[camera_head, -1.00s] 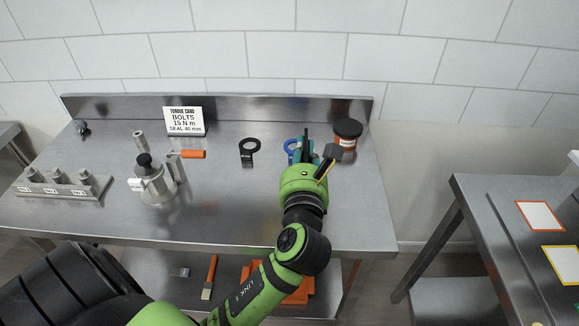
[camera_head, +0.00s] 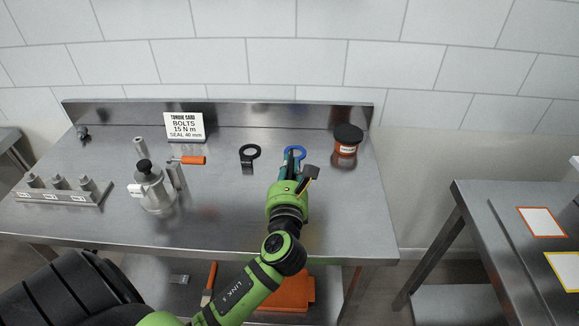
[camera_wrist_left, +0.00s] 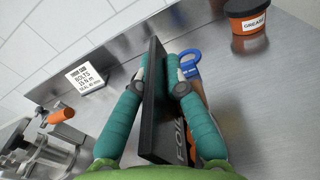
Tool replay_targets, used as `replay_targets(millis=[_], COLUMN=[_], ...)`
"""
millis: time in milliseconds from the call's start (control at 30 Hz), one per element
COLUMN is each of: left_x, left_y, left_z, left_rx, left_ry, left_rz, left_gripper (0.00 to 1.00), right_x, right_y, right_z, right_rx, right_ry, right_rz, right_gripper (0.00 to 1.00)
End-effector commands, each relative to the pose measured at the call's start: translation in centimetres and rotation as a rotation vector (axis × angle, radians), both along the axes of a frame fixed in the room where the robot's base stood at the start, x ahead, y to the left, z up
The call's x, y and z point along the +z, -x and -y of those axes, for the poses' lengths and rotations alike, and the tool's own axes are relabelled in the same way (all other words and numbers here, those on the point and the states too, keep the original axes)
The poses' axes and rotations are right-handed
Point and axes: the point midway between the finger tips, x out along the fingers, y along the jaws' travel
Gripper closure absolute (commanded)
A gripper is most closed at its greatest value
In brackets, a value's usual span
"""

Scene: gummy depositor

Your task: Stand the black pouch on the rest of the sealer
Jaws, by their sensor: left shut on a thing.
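My left gripper (camera_head: 291,166) is over the right part of the steel bench. In the left wrist view, its teal fingers (camera_wrist_left: 158,78) are shut on the black pouch (camera_wrist_left: 151,112), a flat dark slab seen nearly edge-on. White letters reading FOIL show on its side, beside an orange area. In the head view a dark corner of the pouch (camera_head: 311,172) shows right of the fingers; the rest is hidden by the gripper. I cannot make out the sealer with its rest in these views. My right gripper is not in view.
A blue ring tool (camera_head: 294,151) lies just beyond the gripper. A grease tub (camera_head: 346,141) stands to its right and a black ring tool (camera_head: 249,155) to its left. A metal depositor (camera_head: 152,187), an orange-handled tool (camera_head: 192,160) and a card (camera_head: 185,128) are farther left.

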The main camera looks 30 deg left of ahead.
Motion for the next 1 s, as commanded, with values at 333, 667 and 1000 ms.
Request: replay_targets(millis=[333,667,1000], left_x=[-0.3,-0.1,-0.3], left_y=[0.0,1.1,7.2], left_z=[0.0,0.8,4.5], left_rx=[0.0,-0.001,-0.001], left_ry=[0.0,0.001,0.004], left_rz=[0.0,-0.001,-0.002], left_gripper=[0.65,0.65,0.65], right_x=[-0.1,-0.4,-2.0], right_y=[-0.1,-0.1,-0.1], right_z=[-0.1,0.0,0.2], right_rx=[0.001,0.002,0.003], right_ry=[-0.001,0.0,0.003], right_rz=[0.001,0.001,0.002], right_gripper=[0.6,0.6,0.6])
